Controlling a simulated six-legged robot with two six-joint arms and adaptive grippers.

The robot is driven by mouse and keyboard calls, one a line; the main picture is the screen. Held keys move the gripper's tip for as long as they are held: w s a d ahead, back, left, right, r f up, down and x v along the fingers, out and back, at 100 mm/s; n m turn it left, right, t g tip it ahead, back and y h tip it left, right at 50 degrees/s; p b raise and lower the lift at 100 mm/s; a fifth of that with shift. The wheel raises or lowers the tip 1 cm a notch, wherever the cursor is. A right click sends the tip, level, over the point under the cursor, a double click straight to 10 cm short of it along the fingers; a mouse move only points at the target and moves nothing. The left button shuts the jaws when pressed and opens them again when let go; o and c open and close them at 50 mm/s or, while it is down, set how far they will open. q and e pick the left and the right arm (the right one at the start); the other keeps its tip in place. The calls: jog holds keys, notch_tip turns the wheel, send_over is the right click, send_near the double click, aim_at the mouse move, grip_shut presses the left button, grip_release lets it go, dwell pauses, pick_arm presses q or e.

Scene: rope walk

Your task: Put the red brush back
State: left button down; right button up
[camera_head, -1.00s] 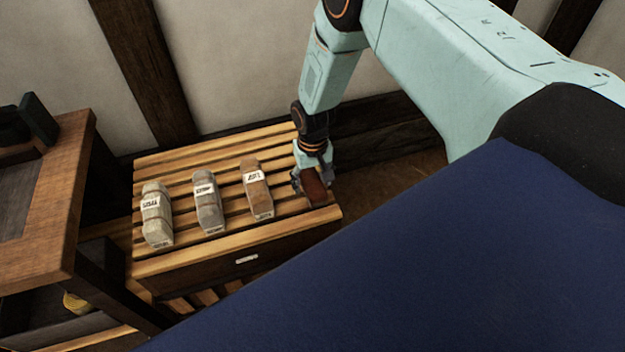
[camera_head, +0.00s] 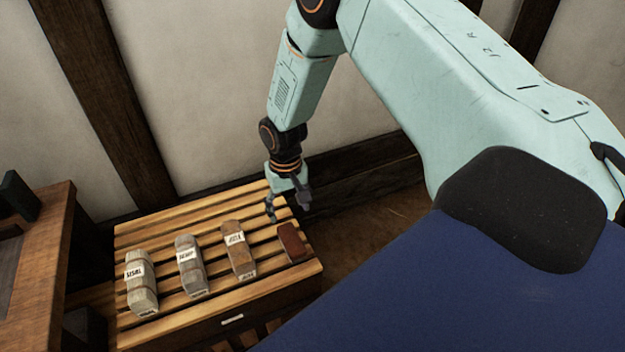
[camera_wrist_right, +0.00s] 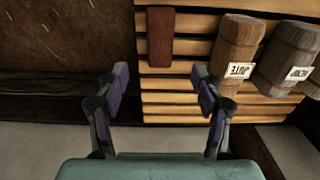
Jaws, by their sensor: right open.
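The red brush (camera_head: 291,242) is a dark red-brown block lying on the slatted bench top (camera_head: 250,290) at its right end, right of the labelled bundles. It also shows in the right wrist view (camera_wrist_right: 160,38), lying on the slats beyond the fingers. My right gripper (camera_head: 288,207) is open and empty, just behind and above the brush and apart from it. Its two spread fingers show in the right wrist view (camera_wrist_right: 162,90) with nothing between them. My left gripper is not in view.
A wooden table (camera_head: 45,240) is at the left. The wall (camera_head: 220,90) is close behind the bench. Floor (camera_head: 365,230) is open to the right.

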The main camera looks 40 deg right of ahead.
jog(key=s+a+f+n, duration=0.1)
jog(key=s+a+f, duration=0.25)
jog(key=s, duration=0.35)
jog(key=s+a+f, duration=0.3)
jog(key=s+f, duration=0.1)
jog(key=s, duration=0.4)
jog(key=s+a+r+n, duration=0.1)
jog(key=s, duration=1.5)
jog(key=shift+s+a+r, duration=0.2)
jog(key=shift+s, duration=0.1)
